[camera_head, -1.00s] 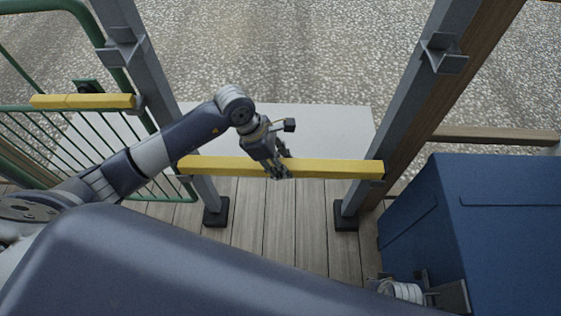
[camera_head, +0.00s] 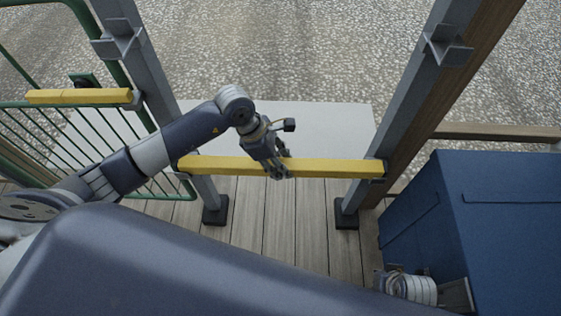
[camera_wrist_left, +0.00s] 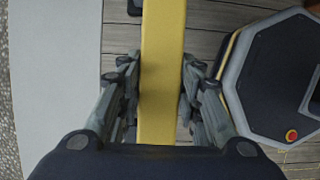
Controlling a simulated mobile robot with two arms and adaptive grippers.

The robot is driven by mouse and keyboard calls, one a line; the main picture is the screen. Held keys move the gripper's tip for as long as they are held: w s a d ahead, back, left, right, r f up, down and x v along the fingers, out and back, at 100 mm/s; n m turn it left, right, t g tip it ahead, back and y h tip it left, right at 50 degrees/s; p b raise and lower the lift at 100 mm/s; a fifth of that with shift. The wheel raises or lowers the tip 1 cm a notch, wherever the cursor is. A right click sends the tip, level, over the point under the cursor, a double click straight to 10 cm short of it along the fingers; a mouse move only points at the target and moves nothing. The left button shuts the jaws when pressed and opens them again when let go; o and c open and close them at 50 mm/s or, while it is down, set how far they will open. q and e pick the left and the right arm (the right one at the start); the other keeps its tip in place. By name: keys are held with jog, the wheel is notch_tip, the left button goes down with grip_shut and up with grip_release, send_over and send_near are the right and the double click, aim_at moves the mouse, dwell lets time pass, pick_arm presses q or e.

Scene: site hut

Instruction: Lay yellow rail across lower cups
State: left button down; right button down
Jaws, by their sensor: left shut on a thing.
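The yellow rail (camera_head: 230,166) lies level across the two grey posts, near their lower part.
Empty upper cups are on the left post (camera_head: 118,44) and right post (camera_head: 446,50). Another yellow bar (camera_head: 80,96) is by the green railing (camera_head: 85,25) at left. A blue box (camera_head: 490,210) stands at right. Plank floor (camera_head: 265,225) lies below.

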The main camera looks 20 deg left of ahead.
pick_arm(q)
jog(key=c, duration=1.1)
grip_release()
jog(key=shift+o, duration=0.2)
jog(key=v, duration=1.2)
